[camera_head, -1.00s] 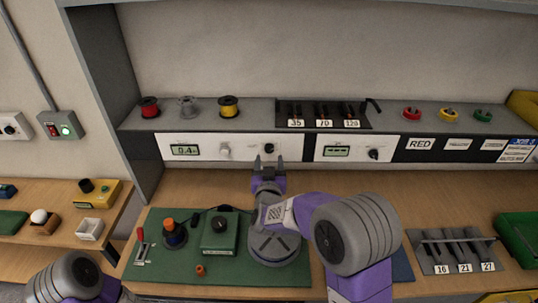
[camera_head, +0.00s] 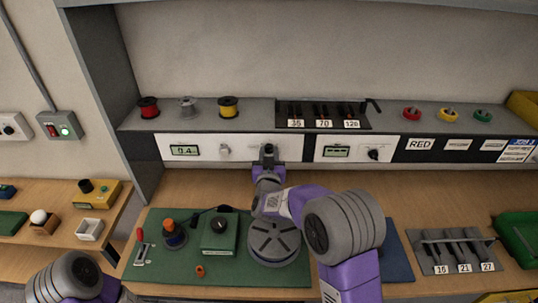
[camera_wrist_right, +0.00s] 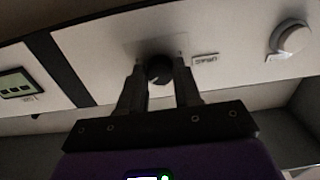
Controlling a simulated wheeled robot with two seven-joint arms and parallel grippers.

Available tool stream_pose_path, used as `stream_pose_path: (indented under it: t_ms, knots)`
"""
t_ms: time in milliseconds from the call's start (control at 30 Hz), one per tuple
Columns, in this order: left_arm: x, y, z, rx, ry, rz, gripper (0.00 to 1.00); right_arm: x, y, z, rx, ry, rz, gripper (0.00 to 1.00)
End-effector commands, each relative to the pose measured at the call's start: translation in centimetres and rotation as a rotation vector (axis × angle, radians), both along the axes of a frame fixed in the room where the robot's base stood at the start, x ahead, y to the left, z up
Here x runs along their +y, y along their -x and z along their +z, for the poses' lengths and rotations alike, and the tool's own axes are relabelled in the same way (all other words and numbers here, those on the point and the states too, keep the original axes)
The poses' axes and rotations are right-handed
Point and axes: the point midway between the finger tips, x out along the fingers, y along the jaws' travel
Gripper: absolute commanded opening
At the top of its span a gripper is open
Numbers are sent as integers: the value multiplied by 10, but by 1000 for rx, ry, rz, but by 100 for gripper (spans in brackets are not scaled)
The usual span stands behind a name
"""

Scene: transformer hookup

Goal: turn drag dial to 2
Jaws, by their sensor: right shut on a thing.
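The dark dial (camera_wrist_right: 159,70) sits on the white left panel (camera_head: 173,141) under the shelf. In the right wrist view the two fingers of my right gripper (camera_wrist_right: 160,75) are shut on the dial, one on each side. A label beside the dial is too blurred to read. The panel's display (camera_head: 185,150) reads about 0.4. The dial's pointer setting cannot be made out. My left gripper is out of view; only part of that arm shows at the lower left.
A pale knob (camera_head: 225,150) is on the same panel, left of the dial. A second panel with a display (camera_head: 336,151) and dark knob (camera_head: 374,154) is to the right. Spools (camera_head: 228,107) stand on the shelf above. A green mat (camera_head: 150,275) with parts lies below.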

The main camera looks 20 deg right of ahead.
Motion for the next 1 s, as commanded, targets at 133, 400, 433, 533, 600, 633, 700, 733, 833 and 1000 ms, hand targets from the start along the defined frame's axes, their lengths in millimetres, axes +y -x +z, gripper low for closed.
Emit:
stream_pose_path:
  t_ms: [133,400,433,533,600,633,700,733,833,1000]
  knots:
    - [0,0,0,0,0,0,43,0,0,0,1,2,0,2]
    - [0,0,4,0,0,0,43,0,0,1,19,66,1,2]
    - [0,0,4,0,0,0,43,0,0,1,23,81,1,2]
    - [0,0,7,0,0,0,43,0,0,1,41,141,1,2]
    - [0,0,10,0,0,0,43,0,0,1,57,195,1,2]
    - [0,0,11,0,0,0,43,0,0,1,64,219,1,2]
    - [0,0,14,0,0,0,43,1,0,1,82,280,2,2]
    - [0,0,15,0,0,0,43,1,0,2,89,307,2,2]
    - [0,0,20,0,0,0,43,0,0,2,116,400,2,2]
    - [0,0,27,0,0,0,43,0,0,2,160,555,2,2]
